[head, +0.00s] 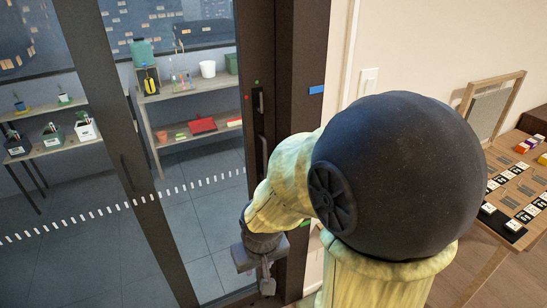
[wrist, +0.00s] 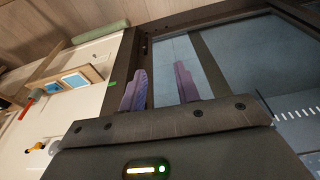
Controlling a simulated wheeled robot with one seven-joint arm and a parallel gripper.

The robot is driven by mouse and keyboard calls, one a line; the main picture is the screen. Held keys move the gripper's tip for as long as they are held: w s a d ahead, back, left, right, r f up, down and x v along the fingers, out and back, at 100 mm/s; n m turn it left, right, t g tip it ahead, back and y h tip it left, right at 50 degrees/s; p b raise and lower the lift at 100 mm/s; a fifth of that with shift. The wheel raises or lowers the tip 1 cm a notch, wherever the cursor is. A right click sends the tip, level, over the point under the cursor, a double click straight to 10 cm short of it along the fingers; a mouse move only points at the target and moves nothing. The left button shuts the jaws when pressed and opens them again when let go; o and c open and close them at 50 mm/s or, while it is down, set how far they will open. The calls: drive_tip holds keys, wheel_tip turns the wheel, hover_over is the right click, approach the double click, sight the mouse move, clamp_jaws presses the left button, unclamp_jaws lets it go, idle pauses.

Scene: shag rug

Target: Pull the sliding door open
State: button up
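The sliding door is a tall glass panel in a dark frame; its right-hand stile (head: 246,75) stands against the dark jamb (head: 300,60) in the head view. A slim dark upright handle (head: 261,102) shows on that side, above my gripper. My gripper (head: 267,284) is low in front of the door's right edge, partly hidden by my arm. In the wrist view my gripper (wrist: 161,82) has its two purple fingers apart with nothing seen between them. Dark frame and glass (wrist: 240,60) lie beyond the fingers. I cannot make out the handle there, or whether the fingers touch the door.
Behind the glass are shelves (head: 190,88) with pots, a red tray and a green container. A light switch (head: 368,82) is on the wall right of the jamb. A wooden table (head: 510,190) with black-and-white cards stands at the right. A dotted white strip crosses the glass.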

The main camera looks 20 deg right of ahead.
drive_tip(key=w+d+f+t+p, duration=0.1)
drive_tip(key=w+d+t+p, duration=0.25)
drive_tip(key=w, duration=0.55)
drive_tip(key=w+d+t+p, duration=0.3)
drive_tip(key=w+d+t, duration=0.1)
drive_tip(key=w, duration=0.4)
drive_tip(key=w+d+r+m+t+h+p, duration=0.1)
drive_tip(key=w+d+t+h+p, duration=0.1)
drive_tip(key=d+t+p, duration=0.3)
drive_tip(key=w+d+t, duration=0.1)
drive_tip(key=d+t, duration=0.1)
drive_tip(key=shift+w+m+t+h, duration=0.15)
drive_tip(key=shift+m+t+h, duration=0.2)
drive_tip(key=shift+m+h, duration=0.05)
drive_tip(key=shift+w+d+r, duration=0.1)
